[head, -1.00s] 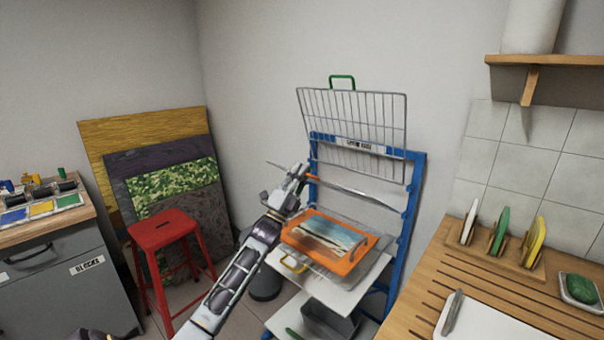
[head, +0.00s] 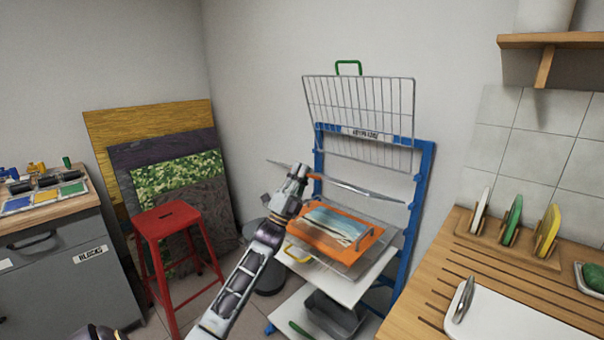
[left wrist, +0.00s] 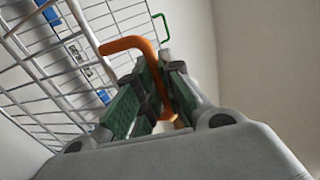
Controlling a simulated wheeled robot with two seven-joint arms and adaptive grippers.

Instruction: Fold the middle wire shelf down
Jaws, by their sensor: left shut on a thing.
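The blue drying rack (head: 414,215) stands against the wall. Its middle wire shelf (head: 365,192) shows almost edge-on as a thin grey band, slightly tilted. My left gripper (head: 297,178) is at this shelf's left front side. In the left wrist view my left gripper (left wrist: 152,85) is shut on the orange handle (left wrist: 130,43), which bends out above the fingers. My right gripper is not in view.
The top wire shelf (head: 358,100) with a green handle stands folded up. Below lies an orange-framed picture (head: 312,238) on the lower wire shelf with a yellow handle. A red stool (head: 168,216) stands left of my arm. A wooden counter (head: 405,318) is at right.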

